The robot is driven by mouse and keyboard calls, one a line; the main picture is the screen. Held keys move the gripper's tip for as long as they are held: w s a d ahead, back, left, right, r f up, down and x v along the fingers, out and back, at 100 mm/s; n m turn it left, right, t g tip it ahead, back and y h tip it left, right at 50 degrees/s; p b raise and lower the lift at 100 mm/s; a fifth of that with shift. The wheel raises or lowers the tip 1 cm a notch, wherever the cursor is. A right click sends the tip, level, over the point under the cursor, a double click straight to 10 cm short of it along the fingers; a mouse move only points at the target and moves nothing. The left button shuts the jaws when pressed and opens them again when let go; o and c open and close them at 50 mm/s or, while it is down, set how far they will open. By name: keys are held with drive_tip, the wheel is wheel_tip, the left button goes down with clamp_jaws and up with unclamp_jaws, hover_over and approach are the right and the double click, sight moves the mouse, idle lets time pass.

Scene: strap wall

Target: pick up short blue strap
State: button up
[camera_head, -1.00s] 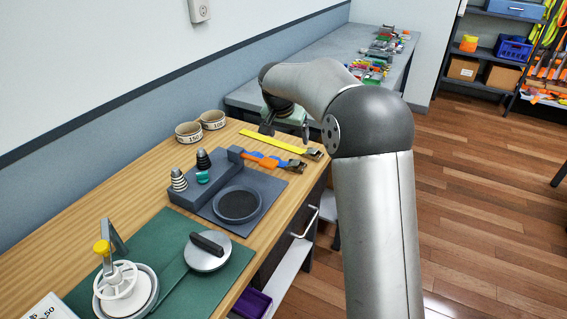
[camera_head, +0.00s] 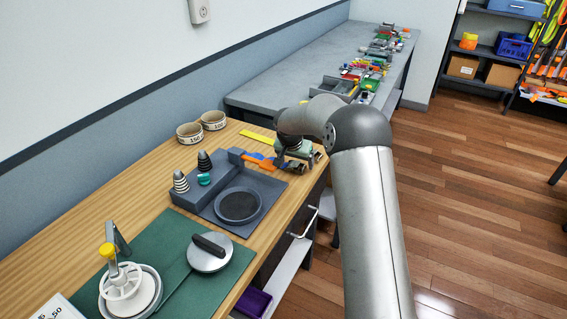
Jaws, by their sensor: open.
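A short strap with blue and orange parts (camera_head: 262,161) lies on the wooden bench by the back right of the grey tray, with its metal buckle end to the right. My gripper (camera_head: 284,160) is low over the right part of this strap, jaws open, and hides some of it. I cannot tell whether the fingers touch the strap or stand around it. A yellow strap (camera_head: 256,137) lies just behind, its right part hidden by my gripper and arm.
The grey tray (camera_head: 216,208) with a round dark pad and cones is left of my gripper. A green mat (camera_head: 170,255) with tools lies in front. A far grey bench (camera_head: 285,95) holds many small things.

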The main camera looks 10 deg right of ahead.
drive_tip(key=c, duration=1.2)
